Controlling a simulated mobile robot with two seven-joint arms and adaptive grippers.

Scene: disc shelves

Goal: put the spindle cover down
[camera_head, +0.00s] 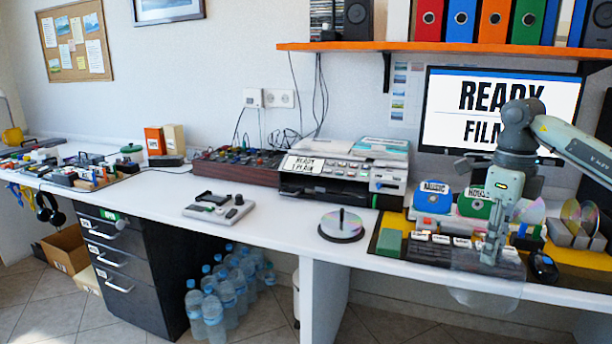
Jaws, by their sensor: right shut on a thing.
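The spindle cover (478,297) is a clear, see-through dome at the front right of the desk. My right gripper (491,250) points down and is shut on it at its top. The cover overlaps the desk's front edge in the picture; I cannot tell whether it touches the desk. The disc spindle (341,226) stands uncovered in the middle of the desk, with a dark post rising from a low stack of discs. It is to the left of my right gripper. My left gripper is not in view.
A keyboard (448,252) and a mouse (543,267) lie close behind and beside the cover. Disc holders (478,202) stand behind my right gripper. A grey device (218,206) lies left of the spindle. The desk (275,232) between them is bare.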

